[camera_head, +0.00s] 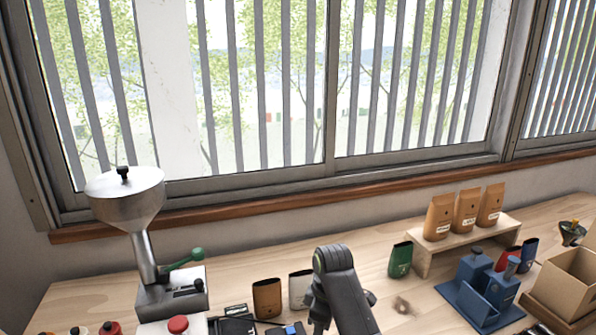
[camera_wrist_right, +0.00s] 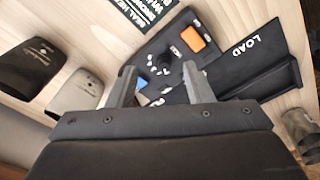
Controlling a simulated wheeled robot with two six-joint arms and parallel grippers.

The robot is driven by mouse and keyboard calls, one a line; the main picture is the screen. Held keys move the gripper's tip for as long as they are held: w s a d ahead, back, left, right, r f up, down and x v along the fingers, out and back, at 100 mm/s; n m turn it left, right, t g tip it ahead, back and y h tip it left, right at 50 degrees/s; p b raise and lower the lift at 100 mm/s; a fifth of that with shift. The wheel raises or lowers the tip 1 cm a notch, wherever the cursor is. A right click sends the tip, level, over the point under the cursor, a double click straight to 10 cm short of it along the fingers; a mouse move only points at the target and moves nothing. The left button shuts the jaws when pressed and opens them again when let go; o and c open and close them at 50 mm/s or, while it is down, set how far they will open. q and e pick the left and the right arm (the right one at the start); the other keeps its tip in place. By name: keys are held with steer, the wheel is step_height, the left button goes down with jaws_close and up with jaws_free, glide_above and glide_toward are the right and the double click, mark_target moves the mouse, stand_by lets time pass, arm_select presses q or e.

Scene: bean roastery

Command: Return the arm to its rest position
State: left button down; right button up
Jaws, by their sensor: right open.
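My right arm reaches over the bench in the head view, and its wrist (camera_head: 338,275) hides the fingers there. In the right wrist view my right gripper (camera_wrist_right: 160,88) is open, its two grey fingers apart with nothing held between them. My left gripper is in neither view.
A brown pouch (camera_head: 267,299) and a pale pouch (camera_head: 299,289) stand left of my right wrist. A grinder (camera_head: 150,250) stands at the left. A green pouch (camera_head: 400,260), a wooden riser (camera_head: 465,240), a blue stand (camera_head: 485,290) and a cardboard box (camera_head: 565,285) are at the right.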

steer(key=s+d+f+m, duration=0.3)
steer(key=s+d+f, duration=0.1)
steer(key=s+d, duration=0.1)
steer(key=s+d+f+m+t, duration=0.1)
steer(key=s+d+f+m, duration=0.2)
steer(key=s+d, duration=0.3)
steer(key=s+d+f+m, duration=0.3)
steer(key=s+d+f, duration=0.2)
steer(key=s+d, duration=0.1)
steer(key=shift+s+t+h, duration=0.3)
steer(key=shift+t, duration=0.1)
steer(key=s+d+r+m+t+h, duration=0.1)
steer(key=s+d+r+m, duration=0.2)
steer(key=s, duration=0.7)
steer(key=s+d+r+m+h, duration=0.15)
steer(key=s+d, duration=0.35)
steer(key=s, duration=0.5)
step_height(320, 180, down, 29)
steer(key=d+m+g+b, duration=0.1)
steer(key=d+b, duration=0.1)
steer(key=b, duration=0.2)
steer(key=s+a+f+g+y+b, duration=0.1)
steer(key=s+f+b, duration=0.1)
steer(key=s+f, duration=1.3)
step_height(320, 180, down, 3)
steer(key=shift+a+b, duration=0.35)
steer(key=shift+a, duration=0.05)
